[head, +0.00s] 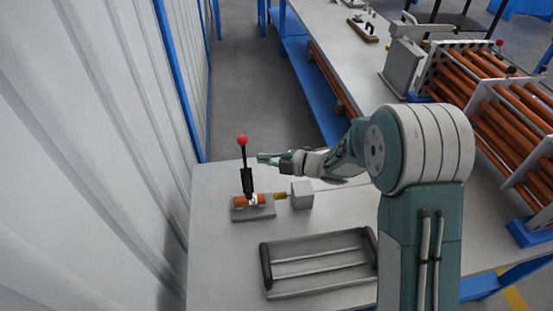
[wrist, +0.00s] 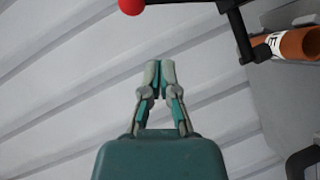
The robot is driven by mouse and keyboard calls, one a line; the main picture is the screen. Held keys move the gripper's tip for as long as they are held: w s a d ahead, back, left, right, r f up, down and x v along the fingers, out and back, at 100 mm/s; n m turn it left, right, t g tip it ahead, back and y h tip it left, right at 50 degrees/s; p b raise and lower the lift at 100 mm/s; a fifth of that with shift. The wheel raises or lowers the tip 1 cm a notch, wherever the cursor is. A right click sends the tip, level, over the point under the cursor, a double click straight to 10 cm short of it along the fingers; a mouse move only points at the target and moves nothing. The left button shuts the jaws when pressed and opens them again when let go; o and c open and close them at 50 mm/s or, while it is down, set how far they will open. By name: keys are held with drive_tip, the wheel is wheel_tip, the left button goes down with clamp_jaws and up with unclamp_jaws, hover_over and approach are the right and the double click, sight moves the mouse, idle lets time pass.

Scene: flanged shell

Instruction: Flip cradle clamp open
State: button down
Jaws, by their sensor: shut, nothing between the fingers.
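The cradle clamp has a black lever (head: 247,180) standing upright with a red ball knob (head: 242,140) on top. It sits over a short orange tube (head: 264,198) on a grey base (head: 253,213). My gripper (head: 260,157) points left, just right of the lever and a little below the knob's height in the head view. It appears apart from the lever. In the wrist view my gripper (wrist: 159,72) has its fingers together with nothing between them. The knob (wrist: 131,5) is cut off at the top edge, and the black lever arm (wrist: 240,35) and the tube (wrist: 300,44) are at upper right.
A grey block (head: 302,194) with a brass-coloured fitting stands right of the clamp. A dark-handled tray (head: 318,268) lies nearer on the bench. A corrugated white wall (head: 90,150) runs along the left. Racks of orange tubes (head: 490,90) stand at the right.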

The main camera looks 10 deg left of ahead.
sight(244, 150)
drive_tip(key=w+a, duration=0.1)
drive_tip(key=w+a+f, duration=0.1)
drive_tip(key=a, duration=0.1)
drive_tip(key=w+a+f, duration=0.1)
drive_tip(key=a, duration=0.1)
drive_tip(key=shift+w+a+f, duration=0.1)
drive_tip(key=shift+w+a, duration=0.05)
drive_tip(key=shift+w, duration=0.1)
drive_tip(key=shift+w+a+m+h, duration=0.15)
drive_tip(key=shift+w+m+h, duration=0.15)
drive_tip(key=shift+w+m, duration=0.1)
idle(0.3)
drive_tip(key=w+a+f+m+g+h, duration=0.2)
drive_tip(key=w+f+m, duration=0.1)
drive_tip(key=w+f, duration=0.1)
drive_tip(key=shift+w+a+f+g, duration=0.2)
drive_tip(key=shift+w+f+g, duration=0.15)
drive_tip(key=shift+w, duration=0.5)
drive_tip(key=shift+f, duration=0.2)
idle(0.5)
